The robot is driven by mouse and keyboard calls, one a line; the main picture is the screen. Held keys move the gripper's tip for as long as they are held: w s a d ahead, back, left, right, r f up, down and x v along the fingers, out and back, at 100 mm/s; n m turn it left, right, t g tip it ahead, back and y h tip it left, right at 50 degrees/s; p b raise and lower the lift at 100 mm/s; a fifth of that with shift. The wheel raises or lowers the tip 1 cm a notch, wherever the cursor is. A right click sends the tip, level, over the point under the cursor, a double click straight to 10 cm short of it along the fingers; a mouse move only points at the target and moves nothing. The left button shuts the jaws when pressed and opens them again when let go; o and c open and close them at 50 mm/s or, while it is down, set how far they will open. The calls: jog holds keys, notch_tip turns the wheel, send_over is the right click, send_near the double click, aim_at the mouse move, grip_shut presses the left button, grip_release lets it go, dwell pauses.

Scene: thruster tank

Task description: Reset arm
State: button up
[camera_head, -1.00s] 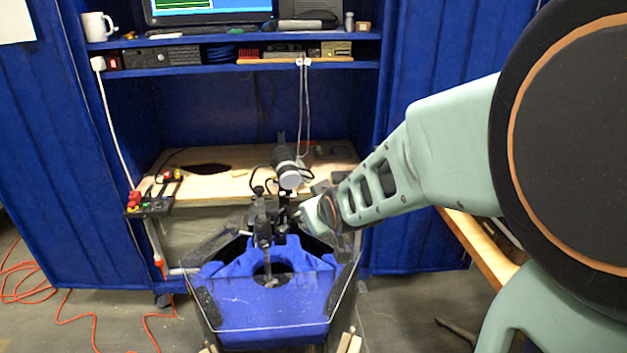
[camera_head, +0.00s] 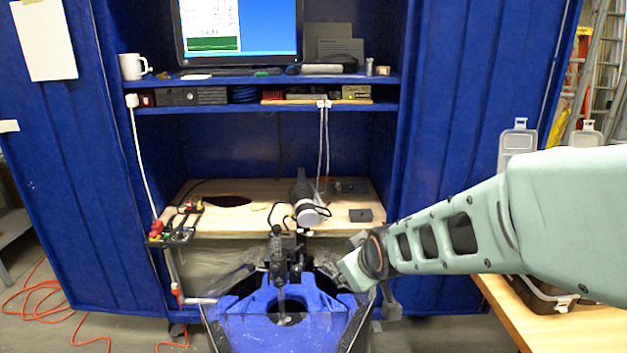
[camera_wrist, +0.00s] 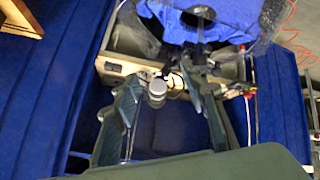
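My arm crosses the right side of the head view, its wrist end (camera_head: 365,262) above the right edge of a dark tank with a blue inside (camera_head: 335,318). In the wrist view my gripper (camera_wrist: 162,82) has its two dark fingers spread apart, with nothing held between them. A white-ended cylinder (camera_head: 308,214) stands at the bench front; it also shows beyond the gap between the fingers in the wrist view (camera_wrist: 157,88). The blue tank inside (camera_wrist: 215,20) is at the top of that view. The fingers are hard to make out in the head view.
A wooden bench (camera_head: 235,222) sits in a blue cabinet, with shelves, a monitor (camera_head: 238,30) and a white mug (camera_head: 132,67) above. A wooden table (camera_head: 560,332) with cases stands at the right. An orange cable (camera_head: 40,310) lies on the floor at left.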

jog(key=s+d+r+m+g+p, duration=0.1)
jog(key=s+r, duration=0.4)
jog(key=s, duration=0.5)
jog(key=s+d+r+m+g+p, duration=0.2)
jog(key=s+r+m+p, duration=0.2)
jog(key=s, duration=0.7)
notch_tip(320, 180, up, 3)
jog(key=shift+s+d+f+m+h, duration=0.25)
jog(key=shift+m+h, duration=0.15)
jog(key=shift+m, duration=0.3)
jog(key=shift+r, duration=0.1)
